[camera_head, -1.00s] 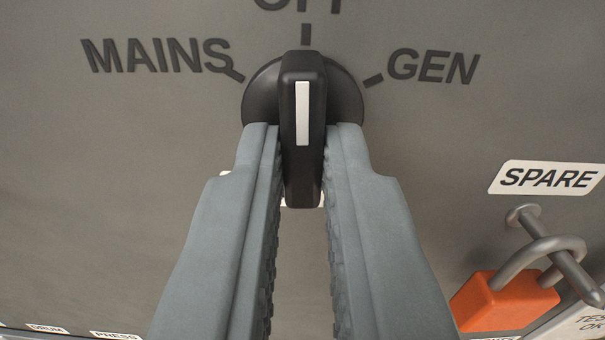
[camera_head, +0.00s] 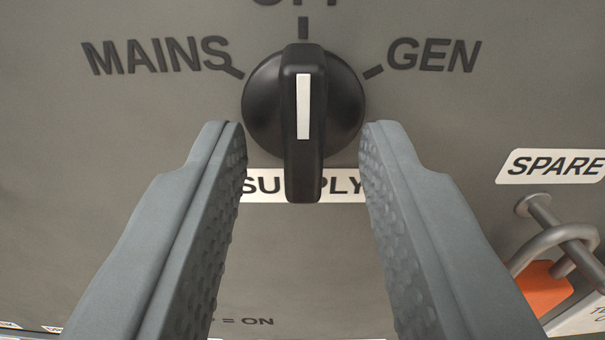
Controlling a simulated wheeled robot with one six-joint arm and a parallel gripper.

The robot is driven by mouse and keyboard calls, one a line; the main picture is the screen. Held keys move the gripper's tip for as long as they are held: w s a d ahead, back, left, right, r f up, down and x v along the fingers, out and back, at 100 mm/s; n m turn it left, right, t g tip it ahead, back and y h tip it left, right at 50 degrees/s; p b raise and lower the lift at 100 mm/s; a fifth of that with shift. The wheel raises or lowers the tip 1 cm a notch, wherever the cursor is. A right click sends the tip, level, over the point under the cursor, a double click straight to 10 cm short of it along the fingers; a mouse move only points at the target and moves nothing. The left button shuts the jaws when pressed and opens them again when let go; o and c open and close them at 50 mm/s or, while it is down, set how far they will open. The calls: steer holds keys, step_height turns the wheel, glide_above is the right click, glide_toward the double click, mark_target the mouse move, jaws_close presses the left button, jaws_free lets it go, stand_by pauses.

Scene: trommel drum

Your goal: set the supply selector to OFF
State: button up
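The supply selector (camera_head: 303,110) is a black round knob with a raised grip bar and a white pointer line. The bar stands upright, and its line points up to the tick under the OFF lettering (camera_head: 296,4), which is cut by the top edge. MAINS (camera_head: 156,56) is at upper left and GEN (camera_head: 433,55) at upper right. My gripper (camera_head: 303,133) is open, with one finger on each side of the bar and a clear gap on both sides. The bar partly hides the SUPPLY label (camera_head: 262,186).
At right, a SPARE label (camera_head: 556,166) sits above a metal hasp or bar with an orange padlock (camera_head: 545,288). A white tag is partly visible at the lower right edge. The grey panel around the knob is mostly bare.

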steer(key=shift+s, duration=0.1)
steer(key=s, duration=1.7)
steer(key=shift+s, duration=0.1)
steer(key=shift+s, duration=0.1)
steer(key=s+r, duration=0.1)
steer(key=s, duration=3.3)
steer(key=shift+g, duration=0.3)
